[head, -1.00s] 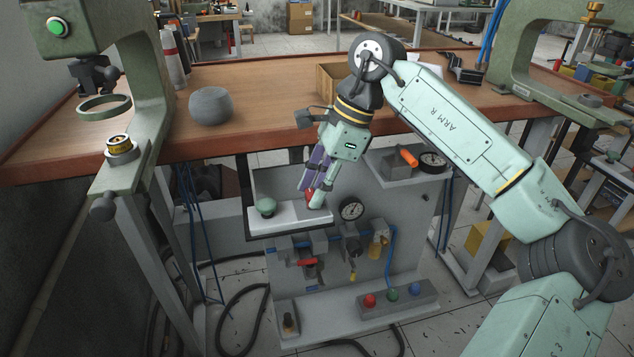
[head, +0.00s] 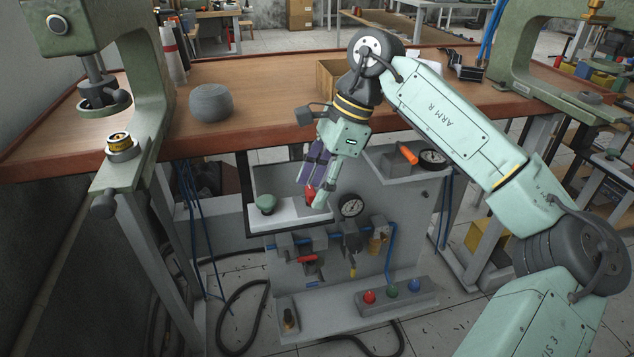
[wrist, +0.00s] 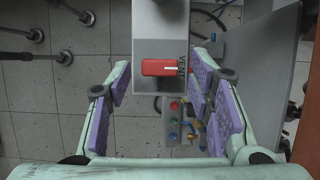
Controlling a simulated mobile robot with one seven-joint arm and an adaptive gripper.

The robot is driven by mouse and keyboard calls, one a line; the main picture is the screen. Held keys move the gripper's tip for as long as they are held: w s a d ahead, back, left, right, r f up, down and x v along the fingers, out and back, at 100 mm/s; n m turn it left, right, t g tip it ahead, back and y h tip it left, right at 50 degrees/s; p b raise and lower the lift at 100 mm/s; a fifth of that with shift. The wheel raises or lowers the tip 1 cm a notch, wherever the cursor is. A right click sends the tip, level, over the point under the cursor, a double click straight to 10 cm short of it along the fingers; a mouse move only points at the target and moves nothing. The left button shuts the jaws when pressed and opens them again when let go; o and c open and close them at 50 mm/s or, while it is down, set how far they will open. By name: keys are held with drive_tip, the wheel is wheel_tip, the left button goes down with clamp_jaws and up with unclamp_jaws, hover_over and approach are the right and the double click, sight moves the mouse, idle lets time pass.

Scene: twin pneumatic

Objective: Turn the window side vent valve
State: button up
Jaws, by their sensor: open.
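A red vent handle (wrist: 160,68) with a white line is in the wrist view, lying crosswise on a pale shelf (wrist: 160,30) beside the word VENT. In the head view the red handle (head: 309,196) is at the right end of the white shelf, partly hidden by my gripper (head: 318,198). My gripper also fills the sides of the wrist view (wrist: 161,76). It is open, its purple-padded fingers on either side of the handle, with gaps visible. I cannot tell whether this is the window-side valve.
Below are a gauge (head: 351,206), a second red handle (head: 307,259) and a box with red, green and blue buttons (head: 394,296). The wooden bench (head: 260,120) and left press (head: 150,90) stand close by.

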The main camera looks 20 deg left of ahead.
drive_tip(key=v, duration=1.2)
drive_tip(key=shift+s, duration=0.1)
